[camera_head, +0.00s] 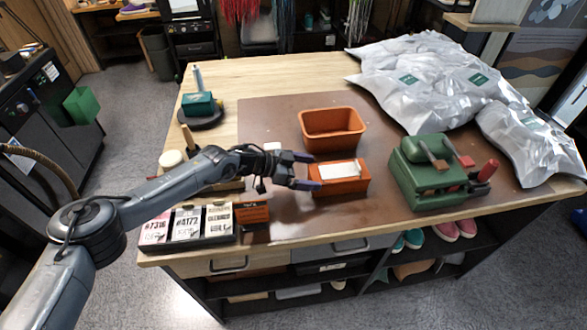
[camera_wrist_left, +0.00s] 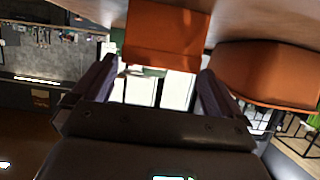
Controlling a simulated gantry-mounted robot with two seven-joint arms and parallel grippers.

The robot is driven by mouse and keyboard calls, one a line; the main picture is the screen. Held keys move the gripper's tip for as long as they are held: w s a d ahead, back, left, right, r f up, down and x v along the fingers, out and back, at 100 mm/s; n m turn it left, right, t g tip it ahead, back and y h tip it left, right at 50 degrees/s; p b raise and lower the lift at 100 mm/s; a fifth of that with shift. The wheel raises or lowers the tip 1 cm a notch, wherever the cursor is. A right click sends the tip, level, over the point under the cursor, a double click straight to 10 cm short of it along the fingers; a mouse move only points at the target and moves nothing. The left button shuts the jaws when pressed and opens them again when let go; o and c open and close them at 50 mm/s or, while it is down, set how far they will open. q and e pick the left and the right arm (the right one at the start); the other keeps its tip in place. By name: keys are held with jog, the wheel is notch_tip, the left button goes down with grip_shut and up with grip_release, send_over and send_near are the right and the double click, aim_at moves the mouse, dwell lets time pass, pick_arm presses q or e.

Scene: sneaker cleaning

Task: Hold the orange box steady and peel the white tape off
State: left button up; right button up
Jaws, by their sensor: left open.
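The orange box (camera_head: 345,187) lies on the brown mat, with a flat white tape strip (camera_head: 340,169) on its top. My left gripper (camera_head: 317,171) is open at the box's left end, with one fingertip toward the far side and one toward the near side. In the left wrist view the orange box (camera_wrist_left: 165,38) shows ahead of my open left gripper (camera_wrist_left: 158,72), between and beyond the fingertips. I cannot tell whether the fingers touch it. The tape cannot be made out in that view. My right gripper is not in view.
An open orange bin (camera_head: 332,128) stands just behind the box; it also shows in the left wrist view (camera_wrist_left: 262,75). A green caddy with brushes (camera_head: 430,178) stands to the right. Silver bags (camera_head: 425,70) fill the back right. Number cards (camera_head: 188,223) lie front left. The mat before the box is clear.

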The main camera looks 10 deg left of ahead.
aim_at(318, 174)
pick_arm(q)
jog(key=shift+x, duration=2.15)
